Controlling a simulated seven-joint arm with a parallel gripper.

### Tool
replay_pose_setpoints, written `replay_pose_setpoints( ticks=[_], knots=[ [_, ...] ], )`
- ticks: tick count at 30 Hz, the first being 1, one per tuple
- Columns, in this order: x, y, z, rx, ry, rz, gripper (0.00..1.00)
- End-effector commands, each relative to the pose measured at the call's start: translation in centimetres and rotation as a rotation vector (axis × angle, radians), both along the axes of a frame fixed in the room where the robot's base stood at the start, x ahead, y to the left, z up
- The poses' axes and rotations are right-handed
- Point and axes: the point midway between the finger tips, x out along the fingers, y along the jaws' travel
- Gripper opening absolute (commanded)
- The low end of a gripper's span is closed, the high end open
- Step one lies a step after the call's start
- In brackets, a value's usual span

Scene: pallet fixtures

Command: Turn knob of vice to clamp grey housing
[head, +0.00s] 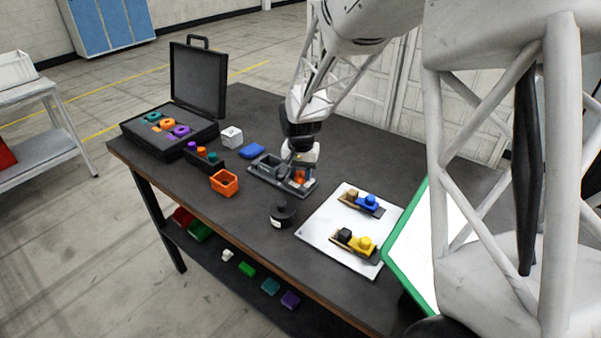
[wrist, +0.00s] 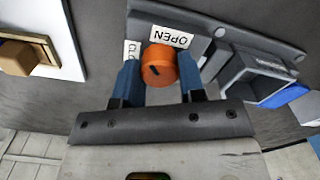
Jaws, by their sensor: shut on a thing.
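The vice (head: 285,182) is a grey fixture on the dark table, below my arm in the head view; its plate also shows in the wrist view (wrist: 222,32). Its round orange knob (wrist: 158,66) has a dark mark and sits by a white "OPEN" label (wrist: 171,37) and a second label partly hidden by a finger. My gripper (wrist: 160,78) has its blue fingers on either side of the knob, shut on it. The grey housing (wrist: 255,78), open and box-like, sits at the vice beside the knob; it also shows in the head view (head: 267,164). Whether jaws press it cannot be told.
A blue block (head: 252,151), an orange bin (head: 224,182) and a white cube (head: 232,137) stand left of the vice. A black round object (head: 283,215) is in front. A white board (head: 322,235) with blue and yellow parts lies right. An open black case (head: 150,135) is far left.

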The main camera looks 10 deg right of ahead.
Motion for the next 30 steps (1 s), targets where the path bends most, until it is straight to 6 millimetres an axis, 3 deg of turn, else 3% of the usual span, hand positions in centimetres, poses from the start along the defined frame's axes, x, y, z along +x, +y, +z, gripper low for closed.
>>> replay_pose_setpoints(
  ticks=[18, 30],
  knots=[
    [0.03, 0.04, 0.05, 0.0, -0.001, 0.582, 0.13],
    [0.05, 0.07, 0.11, 0.0, -0.002, 0.841, 0.13]
  ],
)
